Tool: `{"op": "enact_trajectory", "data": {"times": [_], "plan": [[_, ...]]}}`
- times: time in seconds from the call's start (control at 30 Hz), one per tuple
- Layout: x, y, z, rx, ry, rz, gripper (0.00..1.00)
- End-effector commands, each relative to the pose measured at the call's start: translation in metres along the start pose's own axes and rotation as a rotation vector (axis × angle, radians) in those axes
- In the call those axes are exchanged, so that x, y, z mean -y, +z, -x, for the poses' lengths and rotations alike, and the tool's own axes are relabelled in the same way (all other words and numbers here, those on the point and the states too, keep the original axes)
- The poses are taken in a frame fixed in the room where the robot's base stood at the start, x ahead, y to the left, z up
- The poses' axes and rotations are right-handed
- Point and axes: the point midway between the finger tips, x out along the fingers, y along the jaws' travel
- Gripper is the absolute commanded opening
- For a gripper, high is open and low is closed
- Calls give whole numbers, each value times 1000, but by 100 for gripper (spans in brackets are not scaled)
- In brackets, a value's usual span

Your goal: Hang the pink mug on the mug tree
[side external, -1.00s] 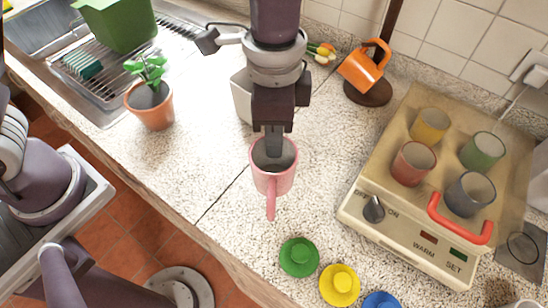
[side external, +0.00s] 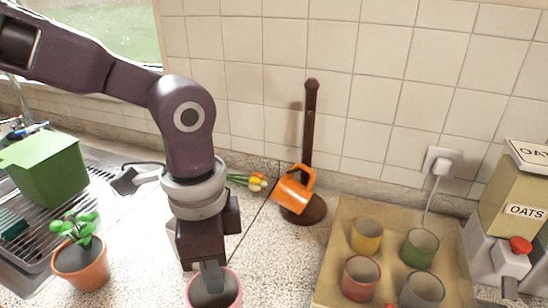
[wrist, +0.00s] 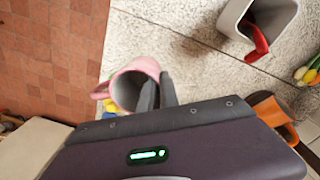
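The pink mug (side external: 230,278) is at the bottom edge of the side view, mostly cut off. In the wrist view the pink mug (wrist: 136,68) shows its open mouth, with its handle to the left. My gripper (wrist: 158,92) has one finger inside the mouth and one outside, close together with the mug's wall between them. In the side view my gripper (side external: 211,278) points down into the mug. The mug tree (side external: 310,130) is a dark wooden post on a round base, behind and right of my gripper. An orange mug (side external: 291,190) hangs tilted low on it.
A tan tray (side external: 340,245) with several coloured cups stands right of the tree. An oats dispenser (side external: 515,215) is at far right. A potted plant (side external: 82,262) and green bin (side external: 45,170) are left. Tulips (side external: 250,181) lie beside the tree. A pale container (wrist: 275,15) shows in the wrist view.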

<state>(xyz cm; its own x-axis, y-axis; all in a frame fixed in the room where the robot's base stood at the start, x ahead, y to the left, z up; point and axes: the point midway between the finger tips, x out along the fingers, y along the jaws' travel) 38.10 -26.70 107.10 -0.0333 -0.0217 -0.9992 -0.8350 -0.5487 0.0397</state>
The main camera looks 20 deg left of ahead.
Motion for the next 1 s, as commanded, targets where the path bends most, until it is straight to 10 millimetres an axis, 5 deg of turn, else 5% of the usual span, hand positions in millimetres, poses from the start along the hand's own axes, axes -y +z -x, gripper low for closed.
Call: {"op": "enact_trajectory", "data": {"times": [0.13, 0.27, 0.5, 0.7, 1.0], "plan": [[3, -3, 2, 0, 9, 44, 0], [20, -17, 14, -7, 61, 277, 0], [77, -58, 66, -99, 243, 968, 0], [116, -81, 115, -229, 362, 1382, 0], [135, -90, 130, -274, 393, 1491, 0]]}}
